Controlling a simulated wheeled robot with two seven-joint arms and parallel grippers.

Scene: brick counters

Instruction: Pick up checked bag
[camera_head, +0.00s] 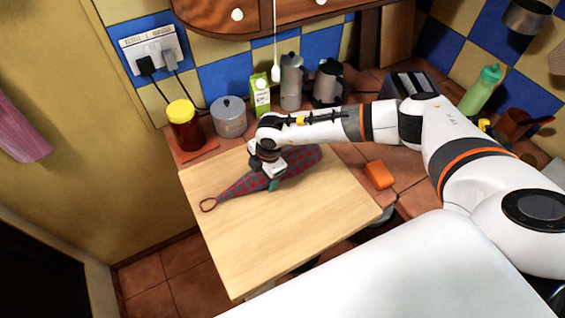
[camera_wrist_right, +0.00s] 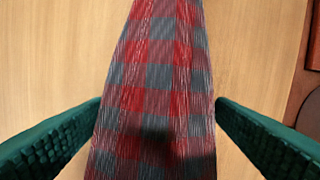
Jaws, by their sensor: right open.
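The checked bag (camera_head: 238,186), red and grey-blue, lies on the light wooden board (camera_head: 285,235). Its narrow end with a red loop points to the left, and its wide end lies to the right behind my arm. My right gripper (camera_head: 272,183) is over the middle of the bag. In the right wrist view the checked bag (camera_wrist_right: 155,75) runs between the two green fingers of my right gripper (camera_wrist_right: 157,125). The fingers are open, one on each side of the bag. Whether they touch the cloth is hard to tell. My left gripper is not in view.
Behind the board stand a jar with a yellow lid (camera_head: 185,125), a grey pot (camera_head: 229,118), a green carton (camera_head: 260,95), a moka pot (camera_head: 291,82) and a kettle (camera_head: 328,83). An orange block (camera_head: 379,175) lies right of the board. The board's front is clear.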

